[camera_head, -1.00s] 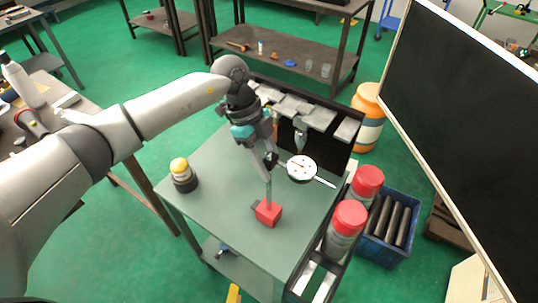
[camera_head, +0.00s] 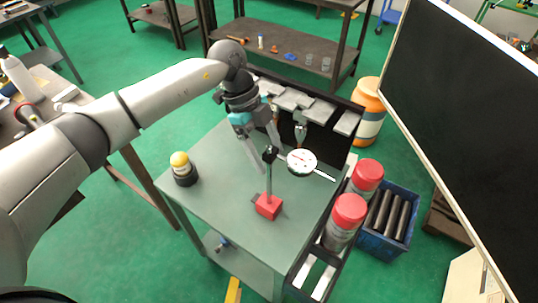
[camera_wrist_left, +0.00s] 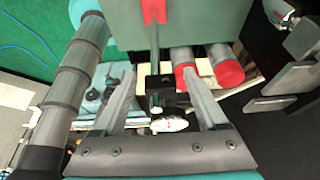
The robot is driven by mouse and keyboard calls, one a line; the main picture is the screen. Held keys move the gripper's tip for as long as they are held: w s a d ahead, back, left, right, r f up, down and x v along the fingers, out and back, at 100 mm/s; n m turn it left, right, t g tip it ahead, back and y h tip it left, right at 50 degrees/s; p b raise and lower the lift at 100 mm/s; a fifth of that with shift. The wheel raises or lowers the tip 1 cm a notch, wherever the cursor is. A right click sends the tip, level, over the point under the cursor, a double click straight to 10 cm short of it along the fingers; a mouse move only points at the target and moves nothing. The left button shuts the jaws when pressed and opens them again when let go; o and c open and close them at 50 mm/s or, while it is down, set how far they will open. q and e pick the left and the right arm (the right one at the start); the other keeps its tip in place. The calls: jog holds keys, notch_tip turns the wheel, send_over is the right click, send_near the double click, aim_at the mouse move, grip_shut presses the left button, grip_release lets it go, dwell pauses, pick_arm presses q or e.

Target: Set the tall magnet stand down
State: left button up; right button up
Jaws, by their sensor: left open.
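The tall magnet stand has a red base (camera_head: 268,206), a thin upright rod and a dial gauge (camera_head: 301,162) with a white face. It stands upright on the green cart top (camera_head: 225,215), near its right side. My left gripper (camera_head: 268,160) is open at the upper part of the rod, its fingers spread apart. In the left wrist view my left gripper (camera_wrist_left: 158,72) has a finger on each side of the stand, with gaps to both. My right gripper is not in view.
A yellow-capped dark jar (camera_head: 182,169) stands on the cart's left side. Red-capped cans (camera_head: 345,220) sit in a side rack at the right. A black back panel with grey plates (camera_head: 310,105) rises behind. The cart's left front is clear.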

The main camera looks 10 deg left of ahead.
pick_arm(q)
jog(key=v, duration=1)
jog(key=shift+r, duration=0.35)
jog(key=shift+a, duration=0.15)
